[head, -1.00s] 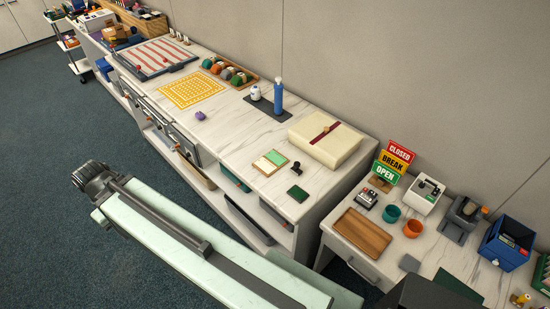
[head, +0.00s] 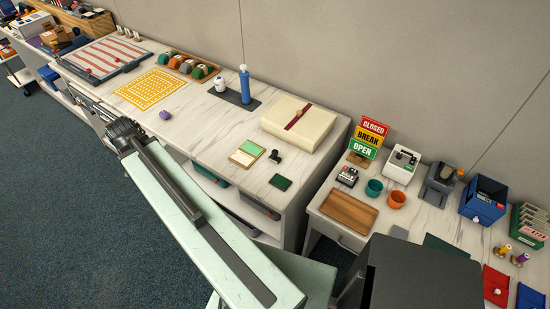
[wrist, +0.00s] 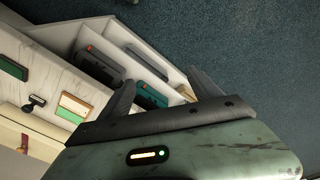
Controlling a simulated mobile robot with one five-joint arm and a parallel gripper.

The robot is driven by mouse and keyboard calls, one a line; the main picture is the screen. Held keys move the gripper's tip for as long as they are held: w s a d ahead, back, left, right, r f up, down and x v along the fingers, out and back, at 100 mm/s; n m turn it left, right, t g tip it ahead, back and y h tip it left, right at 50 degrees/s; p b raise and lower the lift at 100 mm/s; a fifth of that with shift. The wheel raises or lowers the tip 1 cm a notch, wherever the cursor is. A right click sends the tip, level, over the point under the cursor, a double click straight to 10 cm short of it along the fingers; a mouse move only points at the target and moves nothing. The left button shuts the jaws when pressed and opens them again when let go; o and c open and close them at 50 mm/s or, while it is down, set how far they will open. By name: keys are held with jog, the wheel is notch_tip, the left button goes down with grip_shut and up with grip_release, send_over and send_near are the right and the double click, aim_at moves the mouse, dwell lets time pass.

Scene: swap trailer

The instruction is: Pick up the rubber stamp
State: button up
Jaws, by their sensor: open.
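The rubber stamp (head: 275,156), small and black with a knob-like handle, stands on the marble counter (head: 215,136) between a two-part green and cream pad (head: 247,153) and a dark green pad (head: 281,182). In the wrist view the stamp (wrist: 35,102) is at the left, well outside my jaws. My gripper (wrist: 164,88) is open and empty, over the counter's front side and open shelf. In the head view my arm's end (head: 122,132) is near the counter's front edge, left of the stamp and apart from it.
A cream box with a red band (head: 298,124) stands behind the stamp. A blue bottle (head: 244,84) and purple item (head: 166,115) are further left. A lower desk at right holds a wooden tray (head: 348,210) and signs (head: 367,138).

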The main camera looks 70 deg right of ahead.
jog(key=s+d+m, duration=0.7)
jog(key=s+d, duration=0.4)
jog(key=d, duration=0.5)
jog(key=m+g+h+b, duration=0.1)
jog(key=m+g+b, duration=0.1)
jog(key=m, duration=0.6)
send_over(275, 152)
jog(key=w+a, duration=0.1)
jog(key=a, duration=0.1)
jog(key=f, duration=0.1)
jog(key=b+x, duration=0.7)
jog(key=x, duration=0.1)
jog(key=shift+w+d, duration=0.2)
jog(key=shift+d, duration=0.2)
jog(key=shift+r, duration=0.1)
jog(key=shift+c, duration=0.3)
jog(key=c, duration=1.4)
jog(key=shift+o, duration=0.2)
jog(key=shift+r, duration=0.1)
notch_tip(275, 152, up, 10)
jog(key=p, duration=1)
